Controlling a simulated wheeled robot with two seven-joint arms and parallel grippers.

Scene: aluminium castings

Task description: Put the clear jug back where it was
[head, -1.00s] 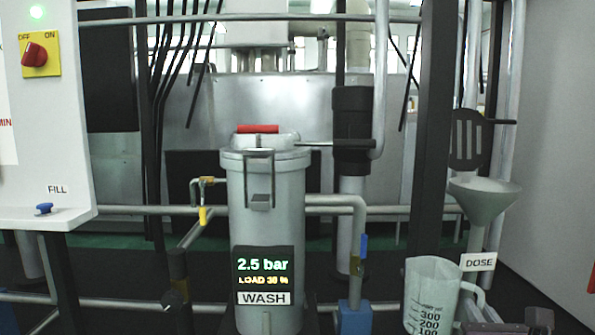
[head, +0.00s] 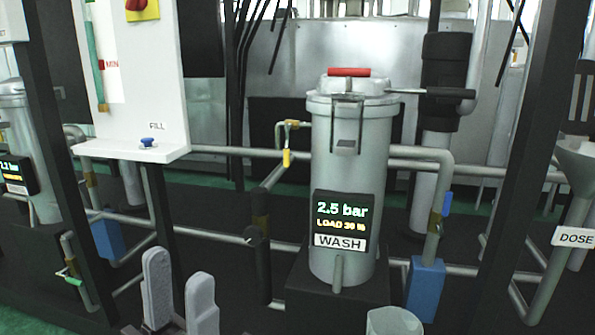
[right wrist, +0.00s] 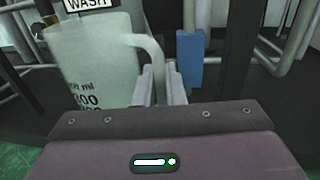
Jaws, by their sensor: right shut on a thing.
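The clear jug (right wrist: 95,65), translucent with dark ml marks, fills the left of the right wrist view and looks upright. My right gripper (right wrist: 160,88) is shut on its handle (right wrist: 153,60). In the head view only the jug's rim (head: 393,321) shows at the bottom edge, in front of the WASH canister; the right gripper is out of that frame. My left gripper (head: 179,285) is at the bottom left of the head view, its two grey fingers apart with nothing between them.
The grey WASH canister (head: 345,150) stands on a dark base, with a blue block (head: 425,288) to its right. The DOSE funnel (head: 575,165) is at the right edge. A white FILL panel (head: 140,80) hangs at the left. Pipes run between them.

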